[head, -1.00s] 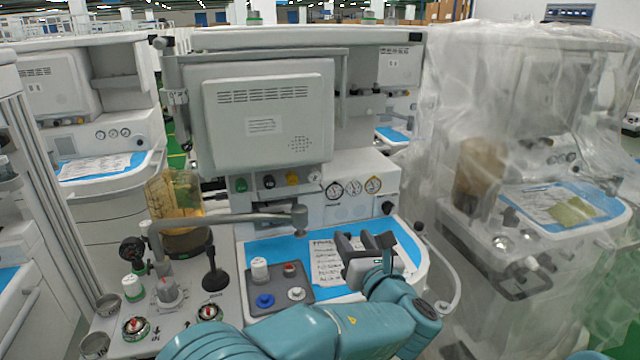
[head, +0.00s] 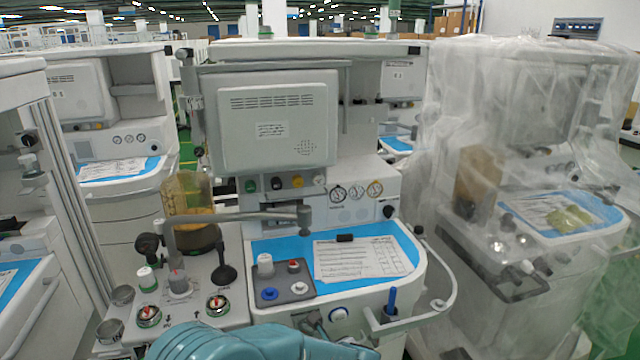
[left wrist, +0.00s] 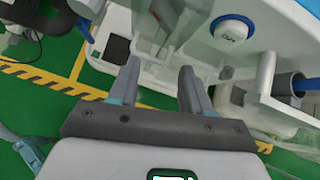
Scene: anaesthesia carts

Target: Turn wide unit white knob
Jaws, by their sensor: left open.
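The wide anaesthesia unit (head: 350,290) stands ahead. Its grey pad (head: 281,281) carries a tall white knob (head: 264,264), a small white knob (head: 299,288), a blue knob and a red one. I cannot tell which white knob is meant. My left gripper (left wrist: 160,80) is open and empty, with the ringed knob beyond and right of its fingers. My right gripper is not in view.
A blue rod stands in a holder (head: 391,305) by the curved white rail (head: 447,285). A jointed arm (head: 240,217) crosses above the left-hand panel of knobs and gauges. A plastic-wrapped cart (head: 520,200) is on the right. Green floor shows below in the wrist view.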

